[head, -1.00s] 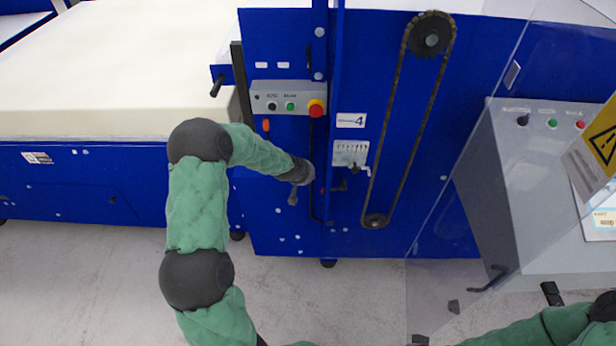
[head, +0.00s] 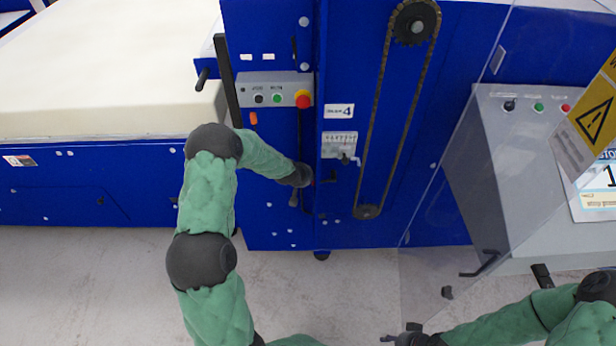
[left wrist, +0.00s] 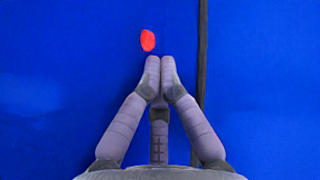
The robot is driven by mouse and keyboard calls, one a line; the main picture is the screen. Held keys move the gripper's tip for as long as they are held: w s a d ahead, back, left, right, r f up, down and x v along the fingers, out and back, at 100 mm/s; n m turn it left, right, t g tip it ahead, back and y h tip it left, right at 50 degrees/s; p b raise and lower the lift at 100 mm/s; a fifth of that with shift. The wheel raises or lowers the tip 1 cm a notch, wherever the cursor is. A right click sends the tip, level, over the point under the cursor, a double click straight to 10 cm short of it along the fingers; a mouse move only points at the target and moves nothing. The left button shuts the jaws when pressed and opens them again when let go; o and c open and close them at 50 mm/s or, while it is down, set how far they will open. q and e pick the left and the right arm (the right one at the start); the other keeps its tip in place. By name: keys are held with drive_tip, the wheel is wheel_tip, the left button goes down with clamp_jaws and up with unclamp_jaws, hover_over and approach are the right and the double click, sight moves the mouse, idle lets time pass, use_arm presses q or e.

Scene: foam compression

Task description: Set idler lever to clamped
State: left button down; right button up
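My left gripper (head: 302,177) is at the blue machine's front panel, beside the dark vertical slot. In the left wrist view its fingers (left wrist: 160,62) are together with nothing seen between them, just below a red oval spot (left wrist: 148,40).
A chain loop (head: 393,110) runs right of the scale plate (head: 339,145). A button box (head: 272,91) with a red stop button is above my left gripper. A clear guard panel (head: 455,190) and a grey console (head: 520,190) stand at right. A foam block (head: 100,75) lies at left.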

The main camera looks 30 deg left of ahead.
use_arm(q)
drive_tip(key=shift+f, duration=0.1)
use_arm(e)
drive_tip(key=shift+f, duration=0.1)
use_arm(q)
wheel_tip(320, 180, down, 4)
drive_tip(key=b, duration=0.4)
drive_tip(key=shift+a+b, duration=0.15)
drive_tip(key=shift+b, duration=0.15)
use_arm(e)
wheel_tip(320, 180, down, 4)
drive_tip(key=shift+f, duration=0.2)
use_arm(q)
drive_tip(key=shift+r, duration=0.3)
use_arm(e)
drive_tip(key=shift+r, duration=0.1)
use_arm(q)
drive_tip(key=s+a+r+p, duration=0.2)
drive_tip(key=s+a+r, duration=0.1)
drive_tip(key=s+r, duration=0.5)
drive_tip(key=shift+a+r+p, duration=0.3)
drive_tip(key=shift+r+p, duration=0.1)
drive_tip(key=shift+r, duration=0.4)
use_arm(e)
drive_tip(key=r, duration=0.1)
drive_tip(key=s+a+r, duration=0.1)
drive_tip(key=shift+a+r, duration=0.3)
